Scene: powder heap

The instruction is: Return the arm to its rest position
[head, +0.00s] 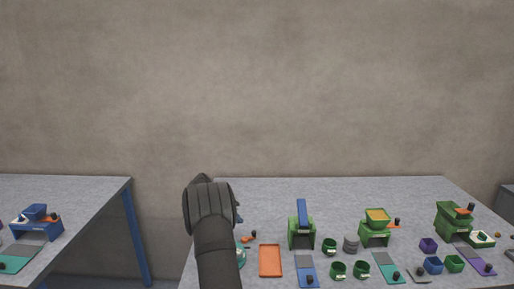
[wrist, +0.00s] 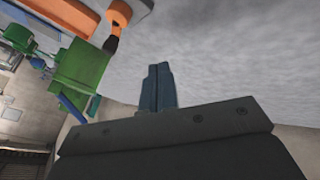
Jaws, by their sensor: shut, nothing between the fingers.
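My arm (head: 212,215) stands at the left end of the main table in the head view, in front of the wall. My gripper shows in the wrist view (wrist: 159,72) with its two dark fingers together and nothing between them. In the head view the gripper is mostly hidden behind the arm; only a small dark bit shows at its right side. In the wrist view the fingers point over the grey tabletop (wrist: 230,60) and touch no object that I can see.
The main table (head: 330,190) holds an orange tray (head: 270,260), a green stand with a blue upright part (head: 302,232), another green stand (head: 375,238), small green cups (head: 338,270) and a grey container (head: 351,243). A second table (head: 75,190) stands left across a gap. The main table's back strip is clear.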

